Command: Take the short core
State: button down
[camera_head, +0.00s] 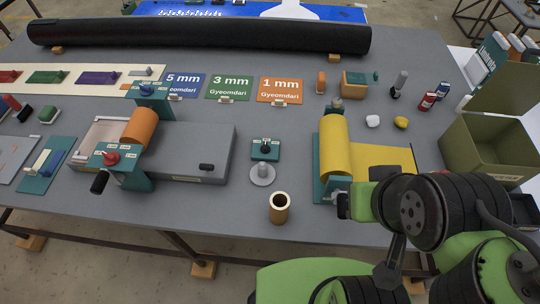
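A short brown tube (279,208), which looks like the short core, stands upright near the front edge of the table, its open dark end facing up. Its whole near side shows and nothing touches it. My arm comes in from the lower right. My gripper (345,205) is at the arm's left end, to the right of the tube and clearly apart from it, just in front of the yellow roll's stand. Its fingers are small and dark here, so I cannot tell whether they are open or shut.
A yellow roll (334,148) on a teal stand is behind my gripper. A grey disc with a knob (262,174) is just behind the tube. An orange roll (140,128) on a grey machine is at left. An olive box (488,150) is at right. Bare table lies left of the tube.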

aim_at(279, 201)
jog(key=u, duration=0.85)
jog(key=k+j+u, duration=0.2)
jog(key=u, duration=0.15)
jog(key=k+j+u, duration=0.2)
jog(key=j+u, duration=0.15)
